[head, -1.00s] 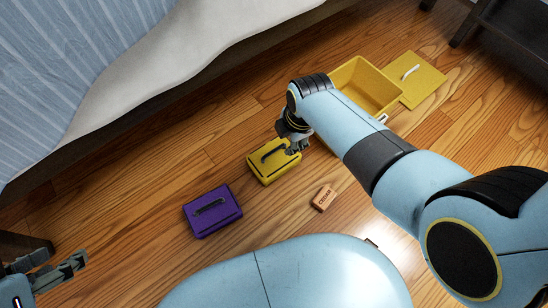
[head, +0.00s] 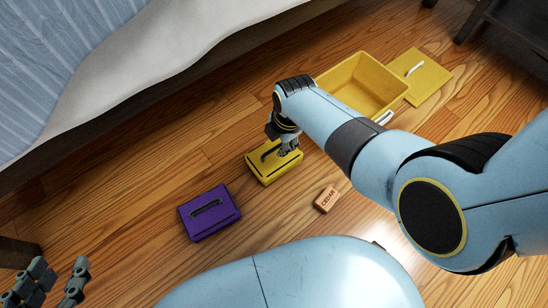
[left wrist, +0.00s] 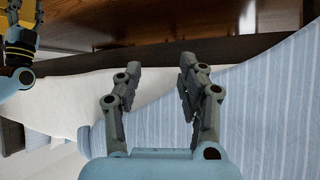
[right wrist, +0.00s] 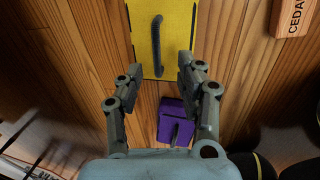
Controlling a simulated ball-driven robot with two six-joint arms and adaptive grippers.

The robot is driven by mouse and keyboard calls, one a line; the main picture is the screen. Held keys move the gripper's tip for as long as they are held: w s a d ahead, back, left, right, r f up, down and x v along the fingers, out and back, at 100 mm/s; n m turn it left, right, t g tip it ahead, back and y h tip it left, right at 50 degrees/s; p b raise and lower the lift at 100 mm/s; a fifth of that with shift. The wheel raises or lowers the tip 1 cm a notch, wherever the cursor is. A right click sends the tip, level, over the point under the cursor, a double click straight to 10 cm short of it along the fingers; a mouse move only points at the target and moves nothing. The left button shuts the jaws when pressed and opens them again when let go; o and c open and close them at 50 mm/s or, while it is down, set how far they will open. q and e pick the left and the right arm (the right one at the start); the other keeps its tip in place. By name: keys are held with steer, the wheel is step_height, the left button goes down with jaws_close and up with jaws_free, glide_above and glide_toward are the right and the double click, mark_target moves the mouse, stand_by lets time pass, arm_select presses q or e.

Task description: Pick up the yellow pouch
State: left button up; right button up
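The yellow pouch (head: 265,172) lies flat on the wooden floor, with a dark strap handle on top. My right gripper (head: 288,150) is over its upper right part in the head view and hides some of it. In the right wrist view the gripper (right wrist: 160,72) is open, its two fingers apart at the near end of the yellow pouch (right wrist: 178,40). The dark handle lies between the finger lines, and nothing is gripped. My left gripper (head: 58,275) is open and empty at the lower left of the head view, far from the pouch. It is also open in the left wrist view (left wrist: 158,72).
A purple pouch (head: 225,222) lies left of the yellow one. A small block marked CEDAR (head: 327,199) lies to the right. A yellow bin (head: 345,75) and its lid (head: 425,78) stand beyond. The bed (head: 150,75) borders the floor at upper left.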

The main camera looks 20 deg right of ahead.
mark_target(277, 147)
steer(key=shift+f, duration=0.15)
steer(key=f+b, duration=0.2)
steer(key=shift+w+f+b, duration=0.15)
steer(key=shift+w+b, duration=0.25)
steer(key=shift+w+f+b, duration=0.2)
steer(key=shift+f+b, duration=0.45)
steer(key=shift+w+f+b, duration=0.1)
steer(key=shift+f+b, duration=0.35)
steer(key=shift+f, duration=0.05)
arm_select(q)
steer(key=w+d+r+m+t+h, duration=0.1)
steer(key=w+r+t, duration=0.2)
steer(key=r, duration=0.5)
steer(key=w+d+r+m+t+h, duration=0.1)
steer(key=w+r+t, duration=0.3)
steer(key=r, duration=0.5)
steer(key=w+d+r+m+t+h, duration=0.1)
steer(key=w+r+t+h, duration=0.1)
steer(key=r+t, duration=0.4)
step_height(277, 147, up, 3)
steer(key=shift+w+f+m+h, duration=0.1)
steer(key=shift+w+m+h, duration=0.25)
steer(key=shift+w, duration=0.4)
arm_select(e)
steer(key=shift+c, duration=0.2)
jaws_close()
